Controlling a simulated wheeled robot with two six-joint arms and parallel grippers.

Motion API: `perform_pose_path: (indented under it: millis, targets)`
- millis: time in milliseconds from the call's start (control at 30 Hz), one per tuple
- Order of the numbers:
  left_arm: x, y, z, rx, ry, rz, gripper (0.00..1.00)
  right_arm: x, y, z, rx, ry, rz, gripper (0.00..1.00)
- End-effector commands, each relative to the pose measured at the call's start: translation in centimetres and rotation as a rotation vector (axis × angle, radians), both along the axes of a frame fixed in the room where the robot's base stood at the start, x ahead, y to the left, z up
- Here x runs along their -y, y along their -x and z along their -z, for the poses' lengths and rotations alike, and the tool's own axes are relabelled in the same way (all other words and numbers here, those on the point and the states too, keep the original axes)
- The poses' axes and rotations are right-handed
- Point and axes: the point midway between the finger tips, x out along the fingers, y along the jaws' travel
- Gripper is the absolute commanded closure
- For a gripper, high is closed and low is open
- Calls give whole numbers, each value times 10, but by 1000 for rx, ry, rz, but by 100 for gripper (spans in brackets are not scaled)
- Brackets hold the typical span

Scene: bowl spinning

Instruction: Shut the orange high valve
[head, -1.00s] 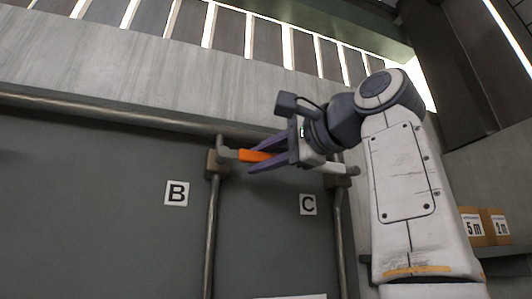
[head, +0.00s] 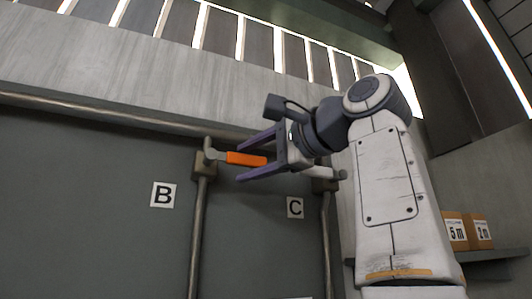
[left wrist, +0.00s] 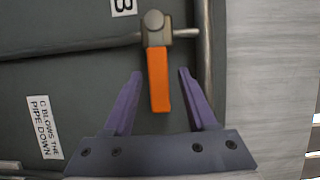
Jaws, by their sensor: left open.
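The orange valve handle (head: 245,158) sticks out sideways to the right from its valve body on the upright pipe between labels B and C. My left gripper (head: 238,166) is open, with its purple fingers reaching left around the handle, one above and one below. In the left wrist view the orange handle (left wrist: 159,80) lies between the two open fingers (left wrist: 160,72), with a gap on each side. The fingers do not grip it. My right gripper is not in view.
Label B (head: 163,195) is on the dark panel. A long horizontal pipe (head: 90,108) runs above. Boxes (head: 466,231) sit on a shelf at right.

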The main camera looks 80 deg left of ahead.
Motion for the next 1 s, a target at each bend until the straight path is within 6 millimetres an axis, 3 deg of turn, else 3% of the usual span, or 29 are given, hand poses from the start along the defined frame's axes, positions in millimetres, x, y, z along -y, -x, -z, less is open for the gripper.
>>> perform_pose_path:
  millis: [1000]
  targets:
    - [79, -51, -1, 1, -1, 7, 43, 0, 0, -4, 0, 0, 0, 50]
